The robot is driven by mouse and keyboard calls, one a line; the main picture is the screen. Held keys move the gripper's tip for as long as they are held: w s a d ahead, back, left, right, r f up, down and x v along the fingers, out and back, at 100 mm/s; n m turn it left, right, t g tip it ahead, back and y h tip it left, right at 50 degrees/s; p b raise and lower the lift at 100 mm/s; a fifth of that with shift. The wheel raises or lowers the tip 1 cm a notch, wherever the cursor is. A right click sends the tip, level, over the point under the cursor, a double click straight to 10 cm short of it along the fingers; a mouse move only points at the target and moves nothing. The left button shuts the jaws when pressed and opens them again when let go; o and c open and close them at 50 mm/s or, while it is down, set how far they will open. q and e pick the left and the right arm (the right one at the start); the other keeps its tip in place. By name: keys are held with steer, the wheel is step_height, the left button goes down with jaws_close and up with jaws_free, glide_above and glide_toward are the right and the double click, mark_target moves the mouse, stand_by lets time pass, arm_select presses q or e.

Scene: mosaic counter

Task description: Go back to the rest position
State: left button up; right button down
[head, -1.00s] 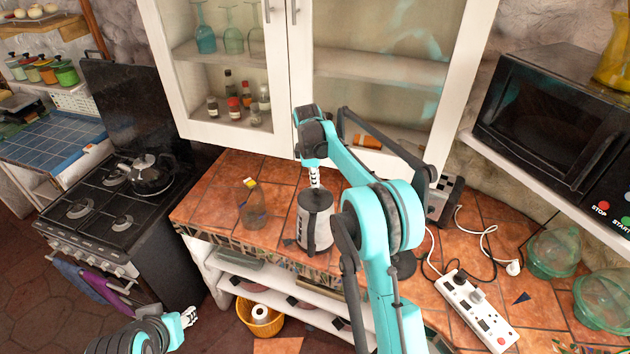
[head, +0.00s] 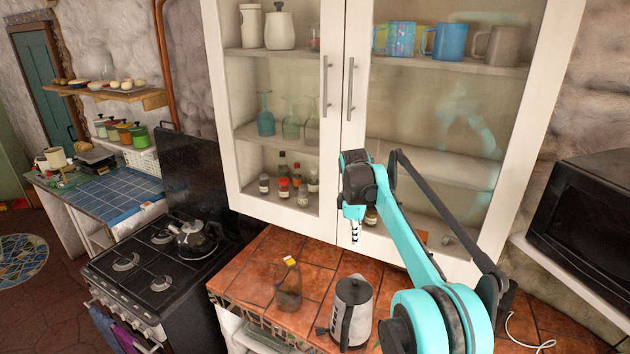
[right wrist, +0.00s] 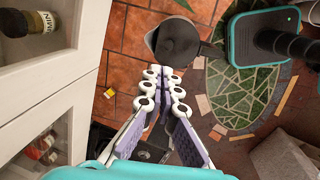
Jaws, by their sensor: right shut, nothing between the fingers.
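My right gripper (head: 355,233) is shut and empty, pointing down in front of the cabinet's lower edge. It hangs above the metal kettle (head: 352,312) with a clear gap. The kettle stands upright on the tiled counter (head: 262,276), with its dark handle toward the camera. In the right wrist view the closed fingers (right wrist: 163,76) reach toward a round, dark-topped object that looks like the kettle (right wrist: 176,42). My left gripper is out of view.
A yellow-capped bottle (head: 289,287) stands left of the kettle. The glass-door cabinet (head: 341,190) is close behind my right gripper. A stove (head: 150,275) with a dark kettle (head: 196,238) is at left, a microwave (head: 590,225) at right.

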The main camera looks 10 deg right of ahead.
steer(key=s+a+f+m+t+b, duration=0.1)
steer(key=s+f+m+b, duration=0.25)
steer(key=s+b, duration=0.35)
steer(key=s+f+m+t+b, duration=0.2)
steer(key=s+f+m+b, duration=0.15)
steer(key=s, duration=0.65)
steer(key=s+f+m+t+b, duration=0.1)
steer(key=s+f+m+b, duration=0.2)
steer(key=s+f, duration=0.6)
steer(key=s+a+f+m+t+y+b, duration=0.1)
steer(key=s+f+m+t+b, duration=0.1)
steer(key=s+f+b, duration=0.6)
step_height(320, 180, down, 5)
steer(key=shift+s+a+r+m, duration=0.1)
steer(key=shift+s+a+m, duration=0.15)
steer(key=shift+s+m, duration=0.4)
steer(key=shift+s, duration=0.15)
